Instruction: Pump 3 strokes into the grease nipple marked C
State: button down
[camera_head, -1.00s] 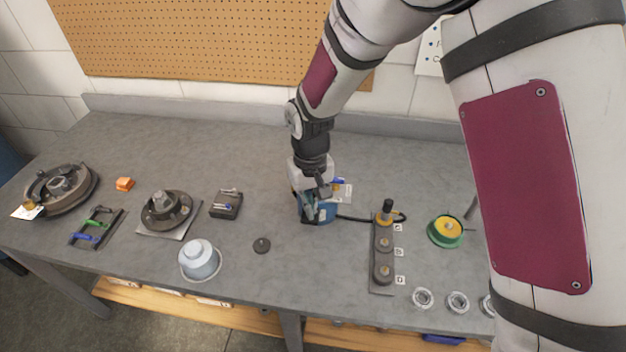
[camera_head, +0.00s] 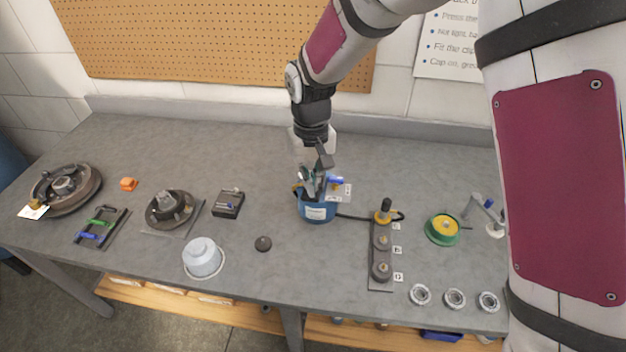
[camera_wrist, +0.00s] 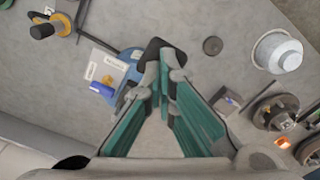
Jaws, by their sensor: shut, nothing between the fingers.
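A blue grease pump (camera_head: 318,213) stands mid-bench, and a dark hose runs right from it. The hose leads to a coupler (camera_head: 384,211) with a yellow ring and black handle, upright at the far end of a dark nipple strip (camera_head: 380,288). Other nipples (camera_head: 381,268) on the strip are bare. Small letter tags lie beside it; I cannot read them surely. My gripper (camera_head: 316,180) is shut and empty above the pump. In the wrist view its fingertips (camera_wrist: 165,62) meet over a black part of the pump; I cannot tell whether they touch it. They partly hide the pump (camera_wrist: 130,66).
A white card (camera_head: 341,190) with a blue item lies behind the pump. A green-yellow spool (camera_head: 444,229) and several metal rings (camera_head: 454,299) are at right.

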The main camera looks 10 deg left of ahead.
jog(key=shift+w+r+p, duration=0.2)
jog(key=shift+r+p, duration=0.1)
jog(key=shift+r, duration=2.35)
jog(key=shift+d+r, duration=0.2)
jog(key=shift+r, duration=0.05)
jog(key=s+d+r+m+t+b, duration=0.1)
jog(key=s+d+r, duration=0.2)
jog(key=d+r, duration=0.4)
jog(key=s+d+r+m+t+b, duration=0.1)
jog(key=s+d+r+m+t, duration=0.1)
jog(key=d+r, duration=0.55)
jog(key=s+d+m+t+b, duration=0.1)
jog(key=s+d+m+t, duration=0.1)
jog(key=s+d, duration=0.8)
jog(key=s, duration=0.4)
jog(key=shift+d+r+m+t, duration=0.3)
jog(key=shift+d+r, duration=0.05)
jog(key=shift+r, duration=0.05)
